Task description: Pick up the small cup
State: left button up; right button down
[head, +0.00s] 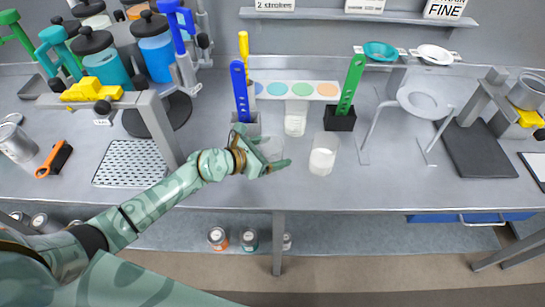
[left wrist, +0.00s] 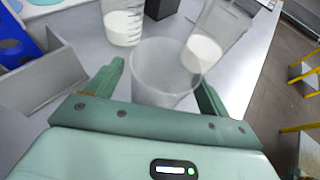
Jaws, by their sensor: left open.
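The small cup (left wrist: 165,62) is clear and looks empty. In the left wrist view it stands upright between the two fingers of my left gripper (left wrist: 160,80), which are open with a gap on each side. In the head view my left gripper (head: 269,153) reaches to the middle of the bench, and the small cup (head: 274,147) shows only faintly there, partly hidden by the fingers. My right gripper is not in view.
A taller clear cup with white contents (head: 322,158) stands close on the right. A beaker with white contents (head: 295,122) stands behind. A grey holder with a blue paddle (head: 240,92) and a black holder with a green paddle (head: 350,88) flank them.

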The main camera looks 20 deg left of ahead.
pick_arm(q)
jog(key=shift+w+d+f, duration=0.1)
jog(key=shift+w, duration=0.05)
jog(key=shift+c, duration=0.2)
jog(key=c, duration=1)
